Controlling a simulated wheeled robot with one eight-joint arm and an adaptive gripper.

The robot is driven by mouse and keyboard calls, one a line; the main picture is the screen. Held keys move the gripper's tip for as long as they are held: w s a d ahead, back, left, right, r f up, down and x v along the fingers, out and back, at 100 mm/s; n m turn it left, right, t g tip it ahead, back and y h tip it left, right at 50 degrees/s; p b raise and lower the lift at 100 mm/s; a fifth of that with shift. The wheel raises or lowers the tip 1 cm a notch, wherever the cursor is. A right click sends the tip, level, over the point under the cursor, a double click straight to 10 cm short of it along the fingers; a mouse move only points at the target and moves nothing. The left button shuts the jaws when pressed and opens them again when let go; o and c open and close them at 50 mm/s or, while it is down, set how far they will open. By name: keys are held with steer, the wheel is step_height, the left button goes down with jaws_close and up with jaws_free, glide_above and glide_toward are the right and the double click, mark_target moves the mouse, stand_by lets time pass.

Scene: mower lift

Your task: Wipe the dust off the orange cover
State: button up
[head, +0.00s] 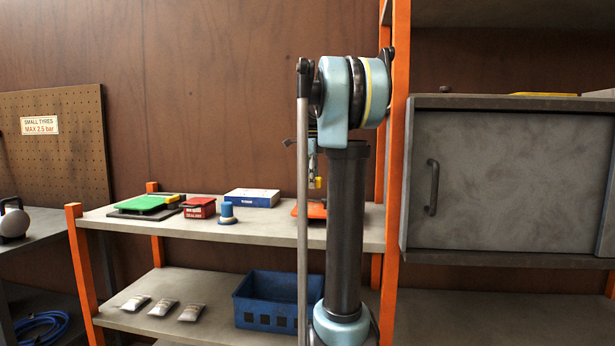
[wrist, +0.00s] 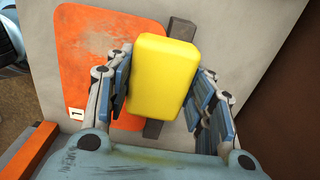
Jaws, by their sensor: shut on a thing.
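The orange cover (wrist: 78,72) lies flat on the grey shelf, with a pale dusty patch on its upper part in the wrist view. In the head view the cover (head: 303,211) is mostly hidden behind my arm. My gripper (wrist: 158,90) is shut on a yellow sponge (wrist: 163,72), a rounded block between its two fingers. The sponge is over the right side of the cover, and whether it touches is unclear. In the head view the sponge (head: 318,182) shows as a small yellow spot above the cover.
A dark bar (wrist: 182,30) lies under the sponge at the cover's right edge. On the top shelf (head: 270,226) left of the cover stand a blue-and-white box (head: 252,198), a blue item (head: 227,213), a red box (head: 199,208) and a green item (head: 143,203). An orange post (head: 397,150) stands right.

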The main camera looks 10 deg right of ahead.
steer(key=shift+r, duration=1.25)
steer(key=shift+s, duration=0.1)
